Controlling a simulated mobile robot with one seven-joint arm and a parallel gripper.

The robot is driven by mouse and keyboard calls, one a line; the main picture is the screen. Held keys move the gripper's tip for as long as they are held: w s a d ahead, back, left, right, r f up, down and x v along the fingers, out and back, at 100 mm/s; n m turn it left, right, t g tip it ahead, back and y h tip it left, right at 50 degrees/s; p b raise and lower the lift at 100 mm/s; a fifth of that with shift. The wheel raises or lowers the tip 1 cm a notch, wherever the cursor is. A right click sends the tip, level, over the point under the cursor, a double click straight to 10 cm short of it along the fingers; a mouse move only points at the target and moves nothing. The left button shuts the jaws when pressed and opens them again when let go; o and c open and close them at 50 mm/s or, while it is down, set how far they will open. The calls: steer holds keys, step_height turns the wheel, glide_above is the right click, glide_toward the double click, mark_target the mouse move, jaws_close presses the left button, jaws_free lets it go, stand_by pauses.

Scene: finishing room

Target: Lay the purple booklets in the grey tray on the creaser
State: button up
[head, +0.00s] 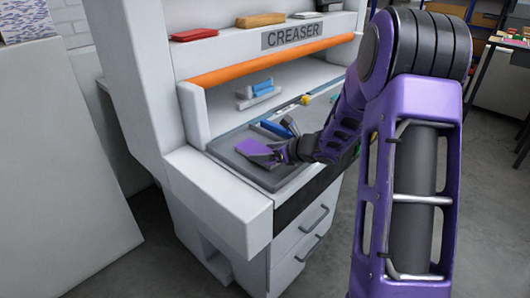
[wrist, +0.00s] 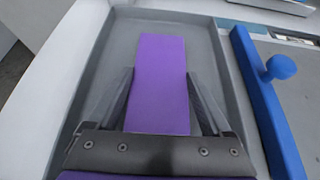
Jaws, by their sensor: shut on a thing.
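The creaser (head: 290,35) is a white machine with its name on a dark label and an orange bar across the front. The grey tray (head: 228,143) lies on its bed, and its floor and raised rim show in the wrist view (wrist: 207,45). My gripper (head: 278,152) is shut on a purple booklet (head: 257,150), one finger on each side. In the wrist view the booklet (wrist: 161,75) extends forward from between the fingers (wrist: 160,95), over the tray floor. I cannot tell whether it touches the floor. No other purple booklet is visible.
A blue bar with a round knob (wrist: 276,68) stands right of the tray. Blue and grey items (head: 260,92) lie behind it on the bed. Red (head: 194,35) and orange (head: 260,20) items sit on the top ledge. A white panel (head: 55,150) stands at left.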

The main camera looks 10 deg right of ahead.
steer(key=shift+f, duration=0.15)
steer(key=o, duration=1.4)
steer(key=shift+r, duration=0.2)
steer(key=shift+s+d+r, duration=0.15)
steer(key=shift+d+r, duration=0.05)
steer(key=v, duration=1.1)
steer(key=shift+s+p, duration=0.25)
steer(key=shift+p, duration=0.1)
steer(key=shift+w, duration=0.1)
